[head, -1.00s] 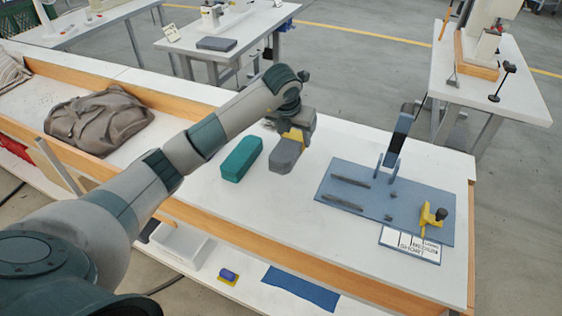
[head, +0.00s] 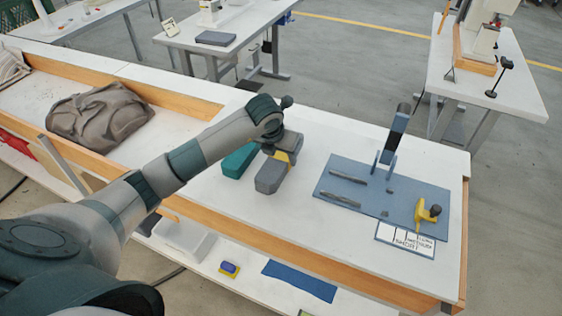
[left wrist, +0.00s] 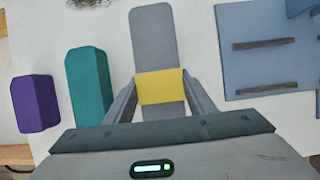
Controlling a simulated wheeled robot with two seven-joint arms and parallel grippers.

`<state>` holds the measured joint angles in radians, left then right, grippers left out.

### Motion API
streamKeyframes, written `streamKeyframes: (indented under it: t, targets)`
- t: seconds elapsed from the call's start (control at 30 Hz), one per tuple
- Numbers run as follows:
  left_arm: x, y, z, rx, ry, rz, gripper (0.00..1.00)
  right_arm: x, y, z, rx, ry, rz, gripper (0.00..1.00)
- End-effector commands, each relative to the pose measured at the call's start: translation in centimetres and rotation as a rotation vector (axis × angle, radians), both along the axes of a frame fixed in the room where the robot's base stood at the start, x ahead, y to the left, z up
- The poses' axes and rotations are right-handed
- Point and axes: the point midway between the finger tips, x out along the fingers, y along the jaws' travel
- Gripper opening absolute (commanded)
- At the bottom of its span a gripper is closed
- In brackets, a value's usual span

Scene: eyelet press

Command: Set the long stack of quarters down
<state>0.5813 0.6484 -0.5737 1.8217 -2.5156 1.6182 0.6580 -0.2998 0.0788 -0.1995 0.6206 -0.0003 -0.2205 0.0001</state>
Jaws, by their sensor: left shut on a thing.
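My left gripper (head: 280,150) is shut on the long grey stack (head: 272,176), which has a yellow band (head: 283,156) around it. The stack lies flat in the jaws over the white table, or on it; I cannot tell if it touches. In the left wrist view the grey stack (left wrist: 153,40) sticks out beyond the fingers, with the yellow band (left wrist: 160,87) between them. A teal stack (head: 238,160) lies just left of it, partly behind my arm. It also shows in the left wrist view (left wrist: 89,85), beside a shorter purple stack (left wrist: 36,103). My right gripper is not in view.
A blue plate (head: 335,188) with dark bars, an upright lever (head: 393,135) and a yellow fitting (head: 425,211) stands to the right. A white card (head: 405,241) lies at its front edge. White tabletop is free between stack and plate. A brown bag (head: 100,112) lies far left.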

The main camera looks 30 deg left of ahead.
Motion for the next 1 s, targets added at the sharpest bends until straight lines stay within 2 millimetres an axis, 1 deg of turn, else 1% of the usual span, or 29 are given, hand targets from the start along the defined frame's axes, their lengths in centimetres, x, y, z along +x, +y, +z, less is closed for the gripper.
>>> streamKeyframes:
  t: [0.03,0.1,0.23,0.33,0.5,0.53,0.6,1.0]
  targets:
    - [-0.1,-0.1,-0.3,-0.001,0.002,0.0,0.1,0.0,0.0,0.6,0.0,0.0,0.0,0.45]
    - [-0.1,0.0,-1.2,-0.001,0.004,0.001,0.1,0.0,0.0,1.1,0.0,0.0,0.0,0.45]
    - [-0.1,0.0,-2.6,0.0,0.002,0.001,0.1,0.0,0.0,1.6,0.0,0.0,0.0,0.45]
    - [0.0,0.0,-3.0,0.0,-0.001,0.0,0.1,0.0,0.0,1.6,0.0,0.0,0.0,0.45]
    - [0.0,0.0,-3.0,0.0,-0.002,0.0,0.1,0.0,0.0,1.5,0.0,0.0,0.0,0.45]
    - [0.0,0.0,-3.1,0.0,0.0,-0.001,0.55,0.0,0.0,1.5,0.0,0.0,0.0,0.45]
    - [0.0,0.0,-3.1,0.0,0.001,0.0,0.69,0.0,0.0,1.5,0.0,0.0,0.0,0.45]
    - [-0.1,0.0,-2.8,0.0,0.0,0.0,0.69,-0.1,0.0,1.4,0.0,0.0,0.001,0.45]
